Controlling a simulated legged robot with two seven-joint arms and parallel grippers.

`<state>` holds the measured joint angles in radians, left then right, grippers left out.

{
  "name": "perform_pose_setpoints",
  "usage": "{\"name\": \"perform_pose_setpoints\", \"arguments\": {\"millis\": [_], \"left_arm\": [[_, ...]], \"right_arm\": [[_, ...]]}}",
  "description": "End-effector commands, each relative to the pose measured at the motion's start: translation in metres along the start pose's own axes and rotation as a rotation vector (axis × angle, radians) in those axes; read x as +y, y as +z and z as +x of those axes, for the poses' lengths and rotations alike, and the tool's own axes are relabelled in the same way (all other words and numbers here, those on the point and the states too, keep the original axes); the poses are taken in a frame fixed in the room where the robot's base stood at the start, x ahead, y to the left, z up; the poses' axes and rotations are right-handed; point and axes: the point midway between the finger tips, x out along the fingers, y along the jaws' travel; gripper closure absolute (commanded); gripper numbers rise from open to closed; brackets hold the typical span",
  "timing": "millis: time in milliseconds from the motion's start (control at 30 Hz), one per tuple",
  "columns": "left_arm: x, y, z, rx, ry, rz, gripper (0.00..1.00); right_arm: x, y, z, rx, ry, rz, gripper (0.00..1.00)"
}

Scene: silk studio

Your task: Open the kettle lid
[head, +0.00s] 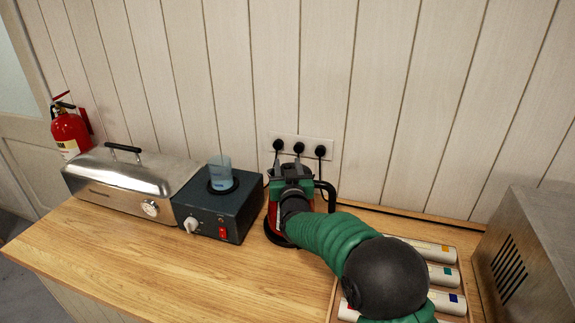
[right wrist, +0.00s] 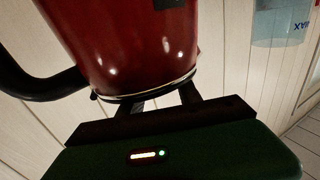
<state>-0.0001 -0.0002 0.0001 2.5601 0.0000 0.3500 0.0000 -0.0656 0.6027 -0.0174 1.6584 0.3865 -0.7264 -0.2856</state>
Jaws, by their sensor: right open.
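The red kettle (head: 273,217) stands on the counter against the wall, with its black handle (head: 330,196) on the right side. My right arm covers most of it in the head view. In the right wrist view the glossy red kettle body (right wrist: 135,45) fills the upper middle, and the handle (right wrist: 45,88) curves off to the left. My right gripper (head: 291,168) is over the kettle's top. In the wrist view its open fingers (right wrist: 165,100) are at the kettle's metal-trimmed edge; whether they touch cannot be told. The lid is hidden. My left gripper is out of view.
A dark hotplate box (head: 215,208) with a blue beaker (head: 220,174) stands left of the kettle. A steel case (head: 130,185) and fire extinguisher (head: 70,130) are farther left. White tubes (head: 430,248) and a metal box (head: 530,255) are right. The front-left counter (head: 150,265) is clear.

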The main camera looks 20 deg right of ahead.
Motion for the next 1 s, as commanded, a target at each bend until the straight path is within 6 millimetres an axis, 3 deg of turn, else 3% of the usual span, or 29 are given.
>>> {"name": "perform_pose_setpoints", "arguments": {"millis": [200, 500, 1000], "left_arm": [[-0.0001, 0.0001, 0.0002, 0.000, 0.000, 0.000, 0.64], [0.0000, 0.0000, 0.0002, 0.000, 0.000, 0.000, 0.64], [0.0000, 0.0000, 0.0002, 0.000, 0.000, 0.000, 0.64]], "right_arm": [[0.0000, -0.0003, -0.0001, 0.000, 0.000, 0.000, 0.59], [-0.0003, -0.0001, -0.0001, 0.000, -0.001, 0.000, 0.99], [-0.0005, 0.0006, 0.0001, -0.001, -0.001, 0.000, 1.00]]}}
